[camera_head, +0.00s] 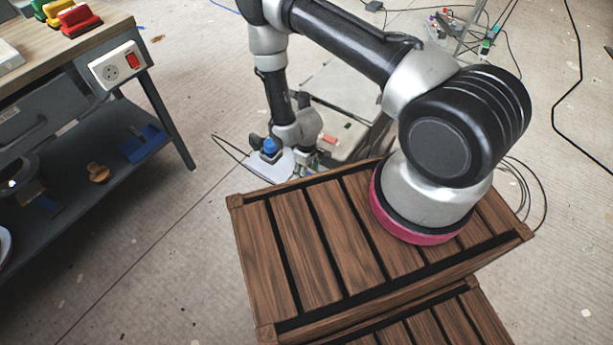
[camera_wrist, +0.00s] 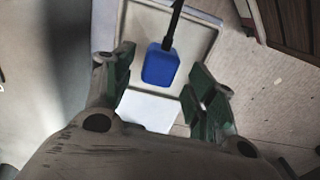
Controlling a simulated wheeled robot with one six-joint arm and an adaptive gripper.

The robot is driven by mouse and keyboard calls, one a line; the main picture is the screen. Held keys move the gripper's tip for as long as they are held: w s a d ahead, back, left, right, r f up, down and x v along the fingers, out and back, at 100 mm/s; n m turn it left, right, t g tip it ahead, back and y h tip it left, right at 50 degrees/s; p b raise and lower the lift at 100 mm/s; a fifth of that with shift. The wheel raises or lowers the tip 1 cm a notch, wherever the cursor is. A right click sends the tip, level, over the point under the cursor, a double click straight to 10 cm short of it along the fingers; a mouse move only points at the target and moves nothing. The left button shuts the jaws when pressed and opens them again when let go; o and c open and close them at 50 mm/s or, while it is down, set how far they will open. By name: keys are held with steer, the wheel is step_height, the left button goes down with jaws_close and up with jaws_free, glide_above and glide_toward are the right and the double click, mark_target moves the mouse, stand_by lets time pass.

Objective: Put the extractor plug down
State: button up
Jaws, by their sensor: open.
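The extractor plug is a blue block with a black cable, and in the wrist view the plug (camera_wrist: 160,66) shows ahead of and between my fingertips. It appears to lie on a pale, rimmed surface (camera_wrist: 200,28). In the head view the blue plug (camera_head: 270,147) shows low beside my wrist, over a white plate (camera_head: 268,168). My gripper (camera_wrist: 163,76) is open, its green-padded fingers spread on either side of the plug. I cannot see either finger touching it. In the head view my gripper (camera_head: 298,158) is small and partly hidden.
A slatted wooden crate (camera_head: 335,245) stands in front, below my arm. At left is a workbench (camera_head: 60,50) with a white socket with a red switch (camera_head: 119,65) on its edge and coloured clamps (camera_head: 78,20) on top. Cables (camera_head: 560,110) lie on the floor at right.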

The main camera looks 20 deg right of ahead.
steer(key=w+d+r+m+t, duration=0.1)
steer(key=w+d+r, duration=0.1)
steer(key=r, duration=1.2)
steer(key=w+d+r+m, duration=0.1)
steer(key=w+d+r, duration=0.1)
steer(key=r, duration=1.2)
steer(key=w+d+r+m+t, duration=0.1)
steer(key=d+r, duration=0.1)
steer(key=r, duration=1.2)
steer(key=s+d+r+m+t, duration=0.1)
steer(key=s+d+r, duration=0.3)
steer(key=s+r, duration=0.7)
steer(key=s+d+r+m+t, duration=0.1)
steer(key=s+d+r+m, duration=0.2)
steer(key=s+r, duration=0.9)
steer(key=shift+s+d, duration=0.55)
steer(key=shift+d, duration=0.4)
